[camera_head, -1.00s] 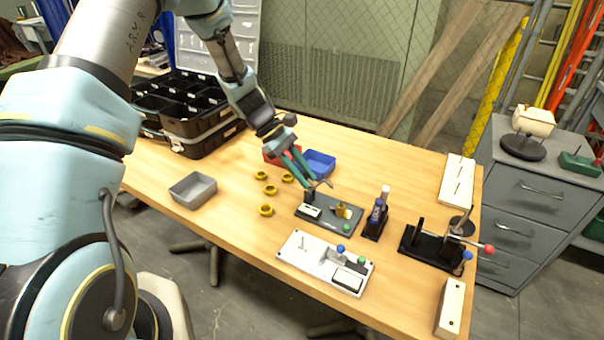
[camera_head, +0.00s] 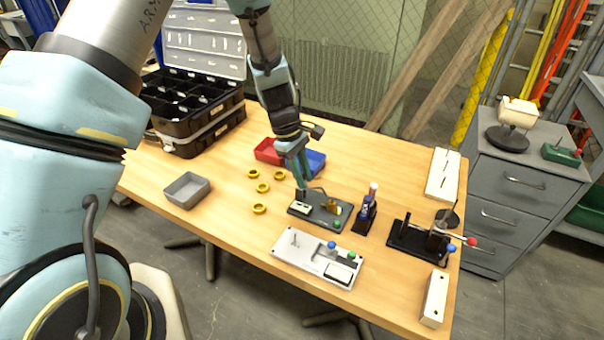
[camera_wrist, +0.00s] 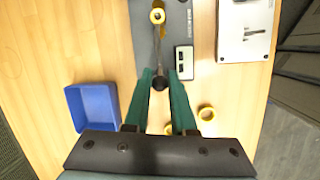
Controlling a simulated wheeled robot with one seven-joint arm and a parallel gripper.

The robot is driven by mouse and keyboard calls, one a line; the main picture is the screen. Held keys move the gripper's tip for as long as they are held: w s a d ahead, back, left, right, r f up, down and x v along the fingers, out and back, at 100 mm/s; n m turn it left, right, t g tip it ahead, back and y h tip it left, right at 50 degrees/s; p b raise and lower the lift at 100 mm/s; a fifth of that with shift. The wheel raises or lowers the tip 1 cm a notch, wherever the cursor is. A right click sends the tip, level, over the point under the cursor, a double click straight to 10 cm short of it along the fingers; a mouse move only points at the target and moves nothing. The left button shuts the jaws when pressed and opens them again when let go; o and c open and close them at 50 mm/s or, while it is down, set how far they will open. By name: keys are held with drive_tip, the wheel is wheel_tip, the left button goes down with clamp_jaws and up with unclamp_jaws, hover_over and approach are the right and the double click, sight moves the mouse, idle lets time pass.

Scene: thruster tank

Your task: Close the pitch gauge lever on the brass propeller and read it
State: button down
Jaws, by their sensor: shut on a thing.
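The pitch gauge is a dark grey plate (camera_head: 316,222) near the middle of the table, also in the wrist view (camera_wrist: 148,45). The small brass propeller (camera_head: 334,206) sits on its right part; a brass piece shows at the top of the wrist view (camera_wrist: 157,15). A thin lever (camera_wrist: 158,48) runs from there to a black knob (camera_wrist: 160,83). My gripper (camera_wrist: 160,76) is shut on that knob, above the plate's left end in the head view (camera_head: 304,187). A pale readout block (camera_wrist: 184,62) with two dark windows lies beside the lever; no value is legible.
Several brass rings (camera_head: 262,188) lie left of the gauge. Blue (camera_head: 316,161) and red (camera_head: 266,151) bins stand behind. A white fixture (camera_head: 290,257) is in front; a dark vial stand (camera_head: 362,222) and black fixture (camera_head: 408,240) are at right. Front-left tabletop is clear.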

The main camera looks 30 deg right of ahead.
drive_tip(key=c, duration=0.8)
unclamp_jaws()
drive_tip(key=b+v, duration=0.2)
drive_tip(key=v, duration=0.8)
drive_tip(key=shift+a+r, duration=0.1)
drive_tip(key=shift+r, duration=0.25)
